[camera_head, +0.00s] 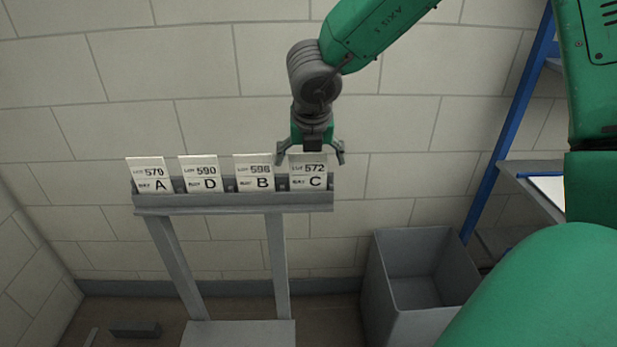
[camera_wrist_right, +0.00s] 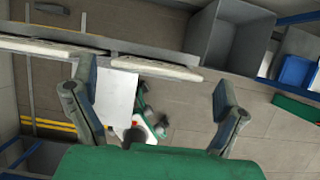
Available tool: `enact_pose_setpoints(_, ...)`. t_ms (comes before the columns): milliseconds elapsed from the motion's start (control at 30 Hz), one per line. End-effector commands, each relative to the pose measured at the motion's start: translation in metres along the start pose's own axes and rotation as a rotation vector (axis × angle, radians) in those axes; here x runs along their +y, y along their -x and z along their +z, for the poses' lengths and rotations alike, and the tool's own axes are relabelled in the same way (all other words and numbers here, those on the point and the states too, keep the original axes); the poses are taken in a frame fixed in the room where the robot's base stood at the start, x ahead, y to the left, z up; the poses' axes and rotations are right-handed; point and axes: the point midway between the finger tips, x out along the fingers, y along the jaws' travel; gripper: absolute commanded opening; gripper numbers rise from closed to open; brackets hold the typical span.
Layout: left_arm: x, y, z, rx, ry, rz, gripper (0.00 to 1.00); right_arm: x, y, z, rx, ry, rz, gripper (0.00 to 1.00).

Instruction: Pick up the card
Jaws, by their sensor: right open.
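Several white cards stand in a row in a grey rack: LOT 570 BAY A (camera_head: 152,175), LOT 590 BAY D (camera_head: 201,174), LOT 598 BAY B (camera_head: 254,174) and LOT 572 BAY C (camera_head: 312,178). My right gripper (camera_head: 311,159) is open at the top of card C, its fingers spread to either side of the card's upper part. The head view does not show clearly whether they touch it. In the right wrist view my right gripper (camera_wrist_right: 153,75) is open, and a white rectangle shows near its left finger; I cannot tell what it is. My left gripper is out of view.
The grey rack (camera_head: 235,202) stands on two legs before a pale block wall. An open grey bin (camera_head: 393,300) is on the floor to its right; the bin also shows in the right wrist view (camera_wrist_right: 237,35). A blue-posted shelf (camera_head: 508,110) is farther right.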

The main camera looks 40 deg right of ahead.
Motion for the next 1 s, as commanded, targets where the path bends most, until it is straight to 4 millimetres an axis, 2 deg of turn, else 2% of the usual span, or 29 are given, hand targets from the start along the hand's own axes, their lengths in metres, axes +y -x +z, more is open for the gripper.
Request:
enact_pose_setpoints(100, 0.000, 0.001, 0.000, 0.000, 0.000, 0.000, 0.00, 0.001, -0.019, 0.000, 0.002, 0.001, -0.004, 0.93)
enact_pose_setpoints(167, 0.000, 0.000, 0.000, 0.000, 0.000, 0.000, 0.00, 0.002, -0.025, 0.001, 0.000, 0.001, -0.003, 0.93)
enact_pose_setpoints(433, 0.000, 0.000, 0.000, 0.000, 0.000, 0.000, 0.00, 0.002, -0.026, -0.001, -0.002, 0.001, -0.001, 0.93)
enact_pose_setpoints(467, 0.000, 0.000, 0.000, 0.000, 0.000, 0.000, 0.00, 0.002, -0.026, -0.001, -0.002, 0.001, -0.001, 0.90)
enact_pose_setpoints(500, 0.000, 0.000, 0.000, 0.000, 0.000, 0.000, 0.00, 0.002, -0.027, -0.001, -0.002, 0.001, -0.001, 0.76)
enact_pose_setpoints(567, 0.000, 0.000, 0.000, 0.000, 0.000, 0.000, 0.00, 0.001, -0.027, 0.000, -0.001, 0.001, -0.001, 0.54)
enact_pose_setpoints(600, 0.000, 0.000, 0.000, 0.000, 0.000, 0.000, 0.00, 0.001, -0.028, 0.000, 0.000, 0.001, 0.000, 0.50)
enact_pose_setpoints(1000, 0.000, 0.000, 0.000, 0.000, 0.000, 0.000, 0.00, 0.000, -0.028, 0.001, 0.000, 0.000, -0.001, 0.49)
